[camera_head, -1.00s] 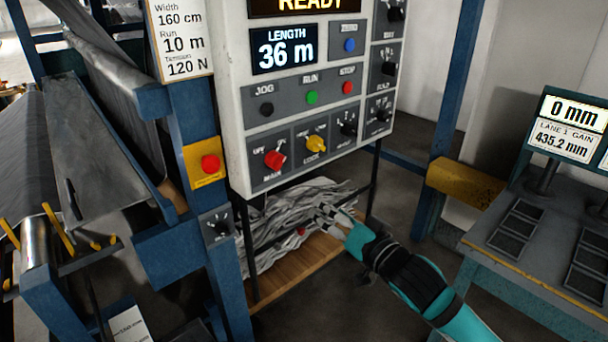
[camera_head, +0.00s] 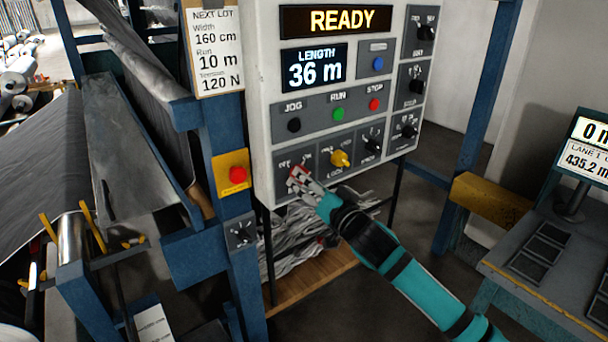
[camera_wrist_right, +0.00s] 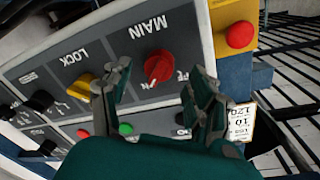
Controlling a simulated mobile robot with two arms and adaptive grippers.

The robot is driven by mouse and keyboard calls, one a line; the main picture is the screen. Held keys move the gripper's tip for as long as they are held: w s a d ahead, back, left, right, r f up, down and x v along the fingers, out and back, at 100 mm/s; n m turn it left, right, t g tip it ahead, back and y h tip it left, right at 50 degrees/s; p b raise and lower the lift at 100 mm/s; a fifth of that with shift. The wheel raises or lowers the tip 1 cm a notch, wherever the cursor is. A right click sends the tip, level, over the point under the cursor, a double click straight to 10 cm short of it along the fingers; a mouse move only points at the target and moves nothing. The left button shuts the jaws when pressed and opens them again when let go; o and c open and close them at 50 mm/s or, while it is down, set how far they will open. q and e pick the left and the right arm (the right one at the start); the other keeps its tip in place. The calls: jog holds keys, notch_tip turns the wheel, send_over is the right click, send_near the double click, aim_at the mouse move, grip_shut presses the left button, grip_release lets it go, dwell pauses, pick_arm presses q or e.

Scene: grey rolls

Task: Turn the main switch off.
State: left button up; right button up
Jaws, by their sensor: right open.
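The main switch is a red rotary knob (camera_wrist_right: 158,67) under the label MAIN in the right wrist view, where the picture is upside down. In the head view the red knob (camera_head: 296,173) sits at the lower left of the control panel (camera_head: 262,95), mostly hidden by my right gripper (camera_head: 307,183). The right gripper is open, and its fingers (camera_wrist_right: 158,95) stand on either side of the knob in the right wrist view. I cannot tell whether they touch it. The knob's exact setting is hard to read. My left gripper is not in view.
A yellow LOCK knob (camera_head: 340,159) is just right of the main switch. A red button on a yellow plate (camera_head: 237,174) is on the blue post to the left. Black knobs and JOG, RUN and STOP buttons are above and right. The display (camera_head: 335,21) reads READY.

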jog(key=shift+x, duration=1.3)
jog(key=shift+c, duration=0.2)
jog(key=c, duration=1.1)
jog(key=shift+n, duration=0.3)
jog(key=shift+w+d+f+n+y+p, duration=0.15)
jog(key=shift+n+y, duration=0.2)
jog(key=shift+n, duration=2.7)
jog(key=shift+s+r+n+y+p, duration=0.1)
jog(key=shift+n+y, duration=0.3)
jog(key=shift+n, duration=2.7)
jog(key=shift+w+d+f+n+y+p, duration=0.15)
jog(key=shift+n+y, duration=0.2)
jog(key=shift+n, duration=2.7)
